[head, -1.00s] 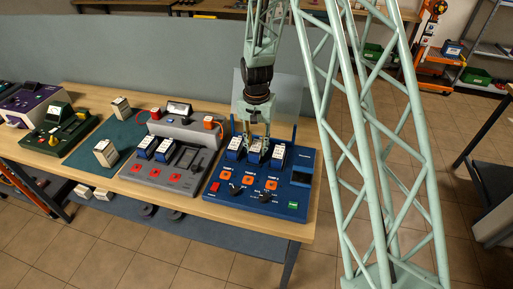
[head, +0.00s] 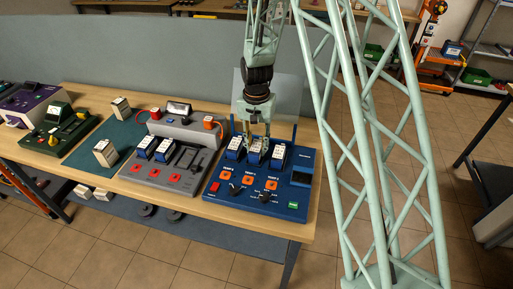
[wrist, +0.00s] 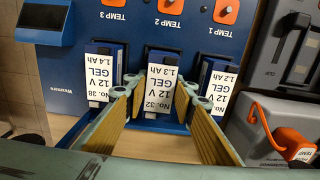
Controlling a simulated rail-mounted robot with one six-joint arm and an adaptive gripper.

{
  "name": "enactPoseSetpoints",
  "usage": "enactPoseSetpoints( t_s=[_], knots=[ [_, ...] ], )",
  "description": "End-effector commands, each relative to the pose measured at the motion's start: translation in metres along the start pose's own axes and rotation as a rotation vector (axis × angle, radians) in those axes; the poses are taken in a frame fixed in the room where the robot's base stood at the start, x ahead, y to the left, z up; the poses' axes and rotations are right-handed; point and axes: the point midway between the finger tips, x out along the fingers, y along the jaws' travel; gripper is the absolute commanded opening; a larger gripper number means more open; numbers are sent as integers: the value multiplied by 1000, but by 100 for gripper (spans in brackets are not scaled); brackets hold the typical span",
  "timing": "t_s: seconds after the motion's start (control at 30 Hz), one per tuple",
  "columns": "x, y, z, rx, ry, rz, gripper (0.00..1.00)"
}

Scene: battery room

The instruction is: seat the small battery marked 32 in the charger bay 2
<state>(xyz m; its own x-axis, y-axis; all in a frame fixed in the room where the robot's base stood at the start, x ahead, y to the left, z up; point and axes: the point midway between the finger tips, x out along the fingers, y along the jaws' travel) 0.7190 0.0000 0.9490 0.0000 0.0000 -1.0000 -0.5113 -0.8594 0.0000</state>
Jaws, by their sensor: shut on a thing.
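The small battery marked 32 (wrist: 159,88) has a white label reading 12 V GEL 1.3 Ah and stands in the middle bay of the blue charger (head: 226,193), in line with TEMP 2. My gripper (wrist: 161,101) is shut on it, one finger on each side. In the head view my gripper (head: 256,141) reaches straight down onto the charger's back row. Battery No. 38 (wrist: 100,75) stands in the bay by TEMP 3 and another 12 V GEL battery (wrist: 218,82) in the bay by TEMP 1. How deep battery 32 sits is not clear.
The neighbouring batteries stand close beside my fingers. A grey charger (head: 180,185) with two batteries and an orange clip (wrist: 289,140) is next to the blue one. Two loose batteries (head: 105,152) (head: 121,107) stand on the green mat (head: 128,134). A blue-framed screen (wrist: 44,18) is on the charger.

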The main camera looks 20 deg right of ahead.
Motion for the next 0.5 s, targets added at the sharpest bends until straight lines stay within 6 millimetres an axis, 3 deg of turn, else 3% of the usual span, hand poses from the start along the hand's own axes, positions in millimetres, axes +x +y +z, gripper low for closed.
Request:
enactPoseSetpoints(
  t_s=[0.5],
  knots=[
    [5, 0, 0, 0, 0, 0, 5]
  ],
)
